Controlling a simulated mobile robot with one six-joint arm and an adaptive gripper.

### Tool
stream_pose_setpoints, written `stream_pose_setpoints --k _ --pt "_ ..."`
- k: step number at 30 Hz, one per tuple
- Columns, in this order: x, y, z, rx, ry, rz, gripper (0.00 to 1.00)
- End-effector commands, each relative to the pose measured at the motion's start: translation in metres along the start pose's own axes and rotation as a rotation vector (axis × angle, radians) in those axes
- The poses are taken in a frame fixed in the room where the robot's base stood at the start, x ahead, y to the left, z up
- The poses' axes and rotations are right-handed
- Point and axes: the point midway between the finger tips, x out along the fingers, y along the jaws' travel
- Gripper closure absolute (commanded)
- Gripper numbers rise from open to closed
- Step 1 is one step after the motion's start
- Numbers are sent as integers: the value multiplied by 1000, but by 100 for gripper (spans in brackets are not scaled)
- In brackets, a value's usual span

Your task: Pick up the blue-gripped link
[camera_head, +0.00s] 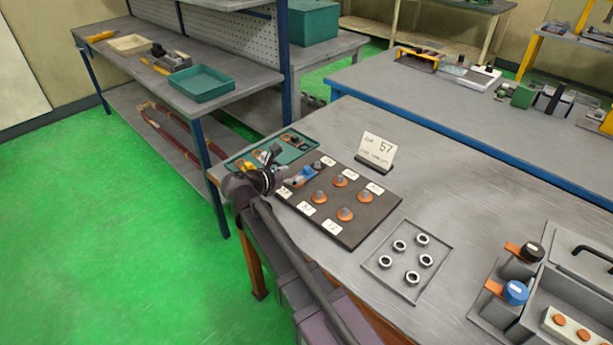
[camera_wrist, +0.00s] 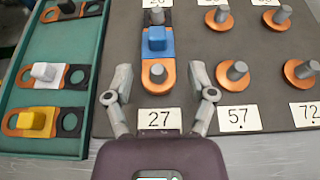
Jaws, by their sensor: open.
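The blue-gripped link (camera_wrist: 157,43) lies on the dark board (camera_wrist: 255,75) in the column above the label "27". Its copper-coloured near end is around a grey post, and its far end reaches toward another grey post. The link also shows in the head view (camera_head: 304,174), just right of my gripper (camera_head: 281,168). In the wrist view my gripper (camera_wrist: 160,82) is open and empty. Its two fingers stand left and right of the link's near end, with the blue grip farther up the picture. I cannot tell the height of the fingers over the board.
A green tray (camera_wrist: 28,78) left of the board holds white-gripped (camera_wrist: 45,72), yellow-gripped (camera_wrist: 35,119) and black-gripped links. Several other copper-ringed posts stand to the right. A "57" sign (camera_head: 377,151) stands behind the board. A tray of rings (camera_head: 385,280) lies to the right.

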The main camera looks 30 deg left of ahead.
Motion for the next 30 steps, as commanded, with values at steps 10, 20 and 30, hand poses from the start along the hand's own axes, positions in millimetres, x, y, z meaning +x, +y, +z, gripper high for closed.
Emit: stream_pose_setpoints --k 10,20,30 --pt "12 0 0 0 0 0 29" --pt "18 1 0 0 0 0 29" --pt "54 4 3 1 0 0 29"
